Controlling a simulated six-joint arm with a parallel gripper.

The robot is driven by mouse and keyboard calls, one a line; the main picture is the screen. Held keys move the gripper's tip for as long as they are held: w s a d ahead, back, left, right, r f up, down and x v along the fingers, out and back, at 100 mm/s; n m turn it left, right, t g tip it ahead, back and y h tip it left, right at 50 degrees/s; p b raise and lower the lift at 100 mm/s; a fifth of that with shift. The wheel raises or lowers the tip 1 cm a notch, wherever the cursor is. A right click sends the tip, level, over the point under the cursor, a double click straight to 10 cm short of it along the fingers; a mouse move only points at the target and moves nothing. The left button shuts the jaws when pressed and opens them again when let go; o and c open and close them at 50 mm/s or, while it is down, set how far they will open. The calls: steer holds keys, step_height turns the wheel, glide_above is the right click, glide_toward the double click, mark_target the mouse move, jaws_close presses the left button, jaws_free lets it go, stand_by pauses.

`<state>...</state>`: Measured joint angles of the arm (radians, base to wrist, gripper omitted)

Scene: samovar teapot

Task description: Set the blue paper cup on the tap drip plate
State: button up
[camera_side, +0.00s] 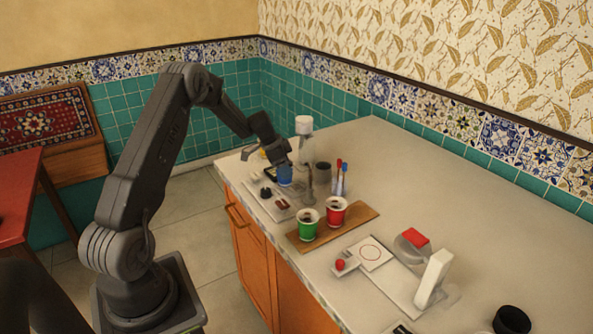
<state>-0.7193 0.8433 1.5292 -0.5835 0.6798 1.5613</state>
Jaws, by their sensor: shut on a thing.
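The blue paper cup (285,177) is at the far left part of the counter, just below my gripper (281,163). My gripper points down and is shut on the cup, hiding its upper part. I cannot tell whether the cup's base touches the surface beneath it. I cannot tell for sure whether this is the tap drip plate.
A green cup (308,225) and a red cup (336,212) stand on a wooden board (365,214). A thin grey post (308,185) and several slim tubes (342,180) stand behind them. A white upright block (434,278) stands at the right. The counter's back right is clear.

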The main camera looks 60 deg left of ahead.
steer(key=w, duration=0.1)
steer(key=w+d, duration=0.1)
steer(key=w+f, duration=0.1)
steer(key=shift+w+d+f, duration=0.1)
steer(key=shift+w+d, duration=0.2)
steer(key=shift+w, duration=0.05)
steer(key=shift+f, duration=0.15)
steer(key=shift+f, duration=0.15)
steer(key=o, duration=0.7)
